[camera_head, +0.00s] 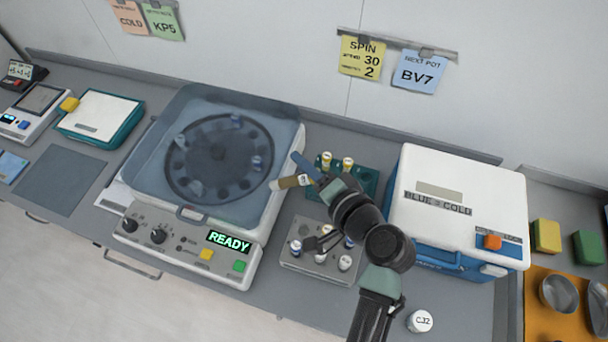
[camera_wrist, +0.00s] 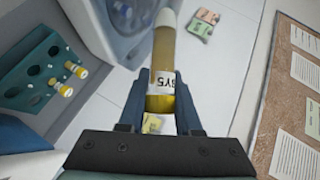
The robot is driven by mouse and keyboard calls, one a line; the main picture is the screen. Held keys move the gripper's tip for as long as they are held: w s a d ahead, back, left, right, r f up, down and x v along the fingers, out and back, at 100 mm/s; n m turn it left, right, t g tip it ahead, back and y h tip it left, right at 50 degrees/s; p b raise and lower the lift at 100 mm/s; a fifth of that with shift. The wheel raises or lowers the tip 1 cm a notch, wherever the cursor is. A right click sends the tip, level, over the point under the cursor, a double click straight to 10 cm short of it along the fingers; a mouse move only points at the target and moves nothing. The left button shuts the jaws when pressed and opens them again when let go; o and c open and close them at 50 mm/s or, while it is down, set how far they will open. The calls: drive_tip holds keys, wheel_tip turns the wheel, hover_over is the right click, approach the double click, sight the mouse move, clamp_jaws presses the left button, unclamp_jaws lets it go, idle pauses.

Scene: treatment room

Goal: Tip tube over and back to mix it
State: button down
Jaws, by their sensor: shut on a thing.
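My gripper (camera_head: 307,174) is shut on a tube (camera_head: 288,182) with amber contents and a white label. In the head view the tube lies nearly horizontal in the air, its pale end pointing left toward the centrifuge's right edge. In the wrist view my gripper's fingers (camera_wrist: 160,102) flank the tube (camera_wrist: 163,55), and the label text is partly hidden, ending in "Y5". A green rack (camera_head: 370,183) stands behind my gripper with two yellow-capped tubes in it. It also shows in the wrist view (camera_wrist: 35,58).
A centrifuge (camera_head: 130,238) with a clear lid reads "READY" at left. A grey rack (camera_head: 290,265) with several white-capped tubes is below my gripper. A white cool box (camera_head: 470,190) stands right, a white "CJ2" pot (camera_head: 420,321) in front.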

drive_tip(key=shift+n+g+h+p, duration=0.3)
drive_tip(key=shift+n+h+p, duration=1.3)
drive_tip(key=shift+h, duration=0.6)
drive_tip(key=shift+n+g+h+p, duration=0.3)
drive_tip(key=shift+n+h+p, duration=1.3)
drive_tip(key=shift+h, duration=0.6)
